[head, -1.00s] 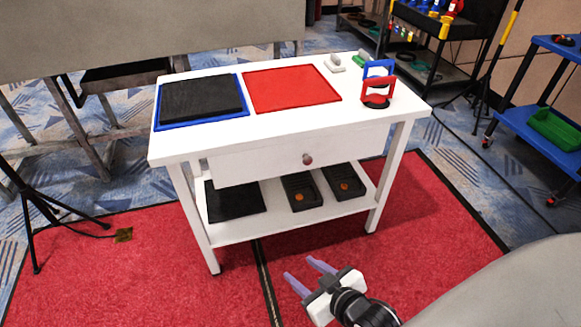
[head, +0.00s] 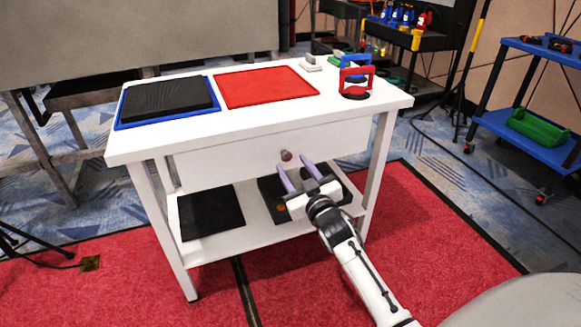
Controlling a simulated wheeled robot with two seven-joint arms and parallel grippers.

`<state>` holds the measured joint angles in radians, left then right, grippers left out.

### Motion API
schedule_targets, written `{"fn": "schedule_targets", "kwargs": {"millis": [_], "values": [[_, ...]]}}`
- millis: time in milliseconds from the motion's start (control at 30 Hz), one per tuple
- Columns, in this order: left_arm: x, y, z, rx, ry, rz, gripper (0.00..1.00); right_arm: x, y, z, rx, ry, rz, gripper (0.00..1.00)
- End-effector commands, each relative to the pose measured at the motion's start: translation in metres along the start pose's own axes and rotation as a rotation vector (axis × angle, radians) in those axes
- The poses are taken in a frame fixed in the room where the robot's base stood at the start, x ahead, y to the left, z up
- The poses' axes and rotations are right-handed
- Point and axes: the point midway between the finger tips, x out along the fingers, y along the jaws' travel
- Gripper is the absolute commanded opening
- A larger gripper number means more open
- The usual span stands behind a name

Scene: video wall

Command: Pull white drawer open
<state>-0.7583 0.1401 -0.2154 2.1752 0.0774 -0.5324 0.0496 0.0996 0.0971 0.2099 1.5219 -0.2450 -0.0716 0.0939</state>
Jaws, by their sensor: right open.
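The white drawer (head: 230,160) sits under the top of the white table (head: 130,148) and looks closed. Its round reddish knob (head: 286,155) is at the middle of the drawer front. My right gripper (head: 294,172) is open, with its two purple fingers pointing up toward the drawer front. The fingertips are just below the knob in the picture, one on each side of it. I cannot tell how far in front of the knob they are. Nothing is between the fingers. My left gripper is not in view.
A blue cart (head: 540,140) stands at right.

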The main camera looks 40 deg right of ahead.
Motion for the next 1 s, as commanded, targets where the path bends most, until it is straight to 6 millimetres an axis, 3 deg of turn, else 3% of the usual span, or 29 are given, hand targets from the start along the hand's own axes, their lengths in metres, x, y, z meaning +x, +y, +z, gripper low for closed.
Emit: {"fn": "schedule_targets", "kwargs": {"millis": [200,533,800,1000], "values": [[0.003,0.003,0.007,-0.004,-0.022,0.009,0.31,0.023,-0.001,0.001,0.000,0.000,-0.001,0.45],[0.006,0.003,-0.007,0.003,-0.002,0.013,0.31,0.026,-0.001,0.000,0.000,0.000,-0.001,0.45],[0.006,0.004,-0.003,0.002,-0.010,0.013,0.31,0.026,-0.001,0.000,0.000,-0.001,-0.001,0.00],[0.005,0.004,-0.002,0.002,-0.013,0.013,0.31,0.026,-0.002,0.000,0.001,-0.001,-0.003,0.00]]}}
